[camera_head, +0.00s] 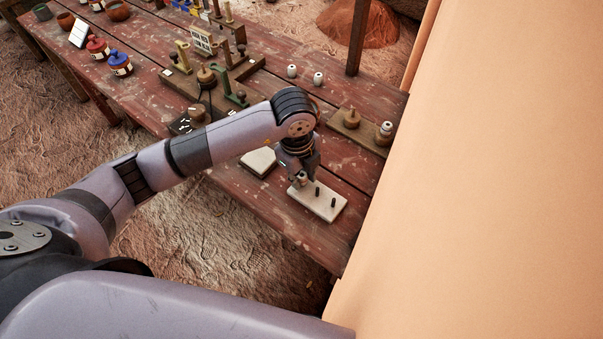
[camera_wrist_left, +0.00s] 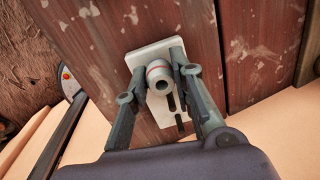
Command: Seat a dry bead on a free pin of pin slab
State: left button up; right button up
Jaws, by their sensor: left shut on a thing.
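The pale pin slab (camera_head: 325,211) lies near the right end of the table's front edge, with two dark upright pins showing. It also shows in the left wrist view (camera_wrist_left: 143,55). My left gripper (camera_head: 300,179) is at the slab's left end, pointing down. In the left wrist view its fingers are shut on a pale bead (camera_wrist_left: 158,78) with a reddish band and a hole facing the camera. The two bare pins (camera_wrist_left: 176,112) show beside the bead. Whether a pin is under or inside the bead is hidden. My right gripper is not in view.
Two white beads (camera_head: 318,78) stand at the table's back. Another bead (camera_head: 386,128) is on a wooden board (camera_head: 360,134) to the right. A pale square block (camera_head: 257,162) lies left of the slab. Wooden fixtures (camera_head: 213,90) crowd the middle. An orange wall (camera_head: 480,190) rises at right.

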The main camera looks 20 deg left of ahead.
pick_arm(q)
jog(key=shift+f, duration=0.4)
dwell(0.3)
jog(key=o, duration=0.9)
jog(key=shift+o, duration=0.2)
jog(key=shift+r, duration=0.2)
jog(key=shift+r+p, duration=2.65)
jog(key=shift+r, duration=1)
